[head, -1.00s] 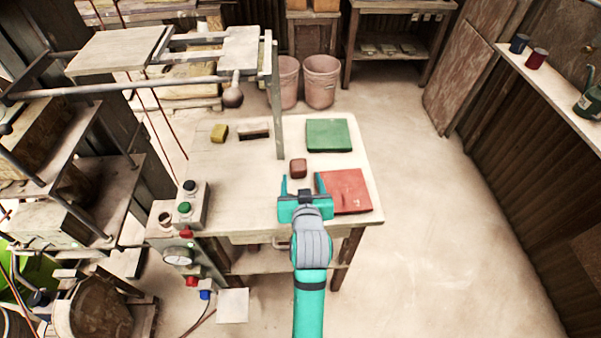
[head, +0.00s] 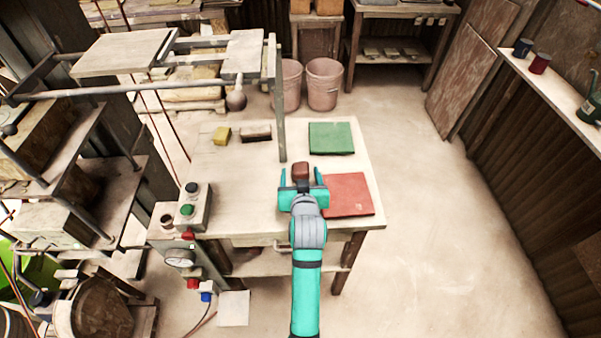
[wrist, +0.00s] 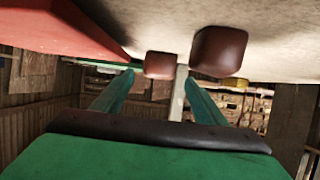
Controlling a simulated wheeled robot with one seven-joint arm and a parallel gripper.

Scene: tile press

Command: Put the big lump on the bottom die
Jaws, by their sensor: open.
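My gripper (head: 301,177) is open and low over the worktable's front part. A reddish-brown lump (head: 300,171) shows between or just beyond its fingertips in the head view. In the wrist view one brown lump (wrist: 160,65) appears between the fingertips, and a larger-looking, nearer one (wrist: 219,52) lies on the tabletop to the right. Only one of these is clear in the head view, so I cannot match them surely. Neither lump is visibly gripped. A dark brown block (head: 256,133) sits farther back; I cannot tell which part is the bottom die.
A red slab (head: 349,195) lies right of my gripper, a green slab (head: 331,138) behind it. A yellow block (head: 221,135) is at the back left. A press post (head: 281,110) rises from the table; a control box (head: 193,208) stands at left.

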